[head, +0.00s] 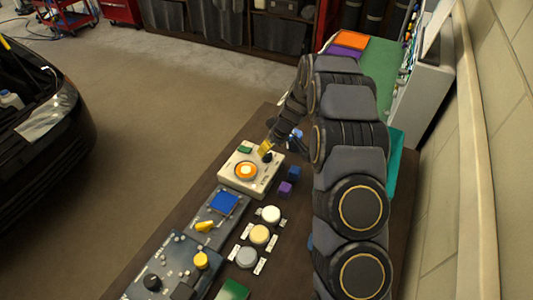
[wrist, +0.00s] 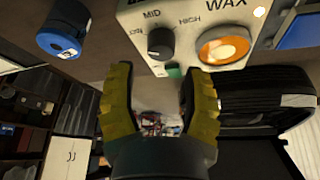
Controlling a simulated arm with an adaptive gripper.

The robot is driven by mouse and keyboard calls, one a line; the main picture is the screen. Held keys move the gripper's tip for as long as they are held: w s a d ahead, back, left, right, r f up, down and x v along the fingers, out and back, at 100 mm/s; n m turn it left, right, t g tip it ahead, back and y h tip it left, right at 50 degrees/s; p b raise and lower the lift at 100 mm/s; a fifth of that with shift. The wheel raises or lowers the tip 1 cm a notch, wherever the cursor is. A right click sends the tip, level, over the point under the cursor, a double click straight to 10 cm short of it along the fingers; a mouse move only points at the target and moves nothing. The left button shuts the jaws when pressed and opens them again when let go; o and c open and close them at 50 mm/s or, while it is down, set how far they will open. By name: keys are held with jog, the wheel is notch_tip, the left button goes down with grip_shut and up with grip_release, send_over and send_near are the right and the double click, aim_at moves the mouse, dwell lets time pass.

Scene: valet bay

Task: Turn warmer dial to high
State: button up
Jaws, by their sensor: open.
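The wax warmer is a cream box (head: 236,182) on the dark bench, with an orange-ringed pot (head: 246,170) on top. In the wrist view the warmer (wrist: 205,55) carries the lettering WAX, MID and HIGH, and a third label at the dial's left. Its dark dial (wrist: 160,42) sits left of the orange-ringed pot; I cannot tell its exact setting. My gripper (wrist: 158,80) is open and empty, its yellow-and-black fingers apart below the dial in the wrist view, not around it. In the head view my gripper (head: 265,147) is at the warmer's upper right, partly hiding the dial.
A blue cylinder (wrist: 62,38) stands left of the dial in the wrist view. Blue and purple blocks (head: 285,188) lie right of the warmer. Round knobs (head: 260,234) and control panels (head: 215,212) fill the bench nearer me. A dark car (head: 50,140) stands left.

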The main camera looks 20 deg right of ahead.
aim_at(267, 154)
jog(key=shift+x, duration=2.65)
grip_shut()
